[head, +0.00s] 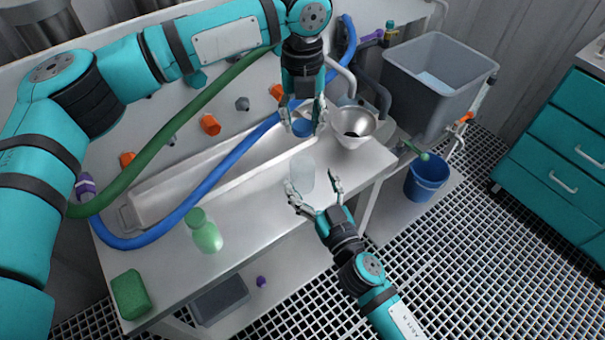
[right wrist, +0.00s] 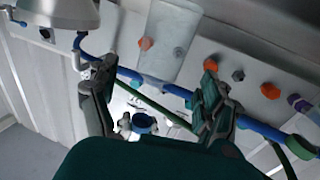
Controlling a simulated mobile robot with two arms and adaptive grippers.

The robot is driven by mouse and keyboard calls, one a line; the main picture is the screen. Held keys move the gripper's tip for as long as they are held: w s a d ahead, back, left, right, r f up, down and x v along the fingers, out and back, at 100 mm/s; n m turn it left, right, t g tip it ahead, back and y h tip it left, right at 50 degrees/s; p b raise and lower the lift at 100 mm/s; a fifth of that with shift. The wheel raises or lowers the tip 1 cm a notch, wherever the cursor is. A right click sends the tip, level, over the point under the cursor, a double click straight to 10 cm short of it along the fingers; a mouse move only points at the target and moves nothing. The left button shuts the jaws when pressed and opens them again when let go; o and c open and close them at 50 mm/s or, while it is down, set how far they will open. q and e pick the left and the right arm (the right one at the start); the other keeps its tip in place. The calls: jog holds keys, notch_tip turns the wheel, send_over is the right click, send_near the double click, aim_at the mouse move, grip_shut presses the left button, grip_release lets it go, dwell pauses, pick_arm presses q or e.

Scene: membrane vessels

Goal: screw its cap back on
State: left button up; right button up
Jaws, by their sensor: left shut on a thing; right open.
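A pale translucent vessel (head: 302,173) stands upright on the white bench in the head view. A blue cap (head: 303,128) is held in my left gripper (head: 303,122), whose fingers point down. The cap is above and behind the vessel in the picture, apart from it. My right gripper (head: 315,192) is open, one finger on each side of the vessel's lower part; I cannot tell whether they touch it. In the right wrist view the open fingers (right wrist: 153,90) show large, with a pale translucent body (right wrist: 165,45) beyond them that looks like the vessel.
A metal funnel (head: 353,127) stands right of the vessel. A long white trough (head: 160,199) lies behind. Blue (head: 222,177) and green (head: 165,135) hoses cross the bench. A green bottle (head: 205,232) and a green sponge (head: 130,294) are at the left. A grey bin (head: 440,75) is at the right.

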aim_at(302, 153)
jog(key=shift+x, duration=2.7)
jog(key=shift+c, duration=0.2)
grip_shut()
pick_arm(q)
jog(key=shift+f, duration=2.5)
jog(key=shift+f, duration=0.85)
jog(key=shift+f, duration=0.6)
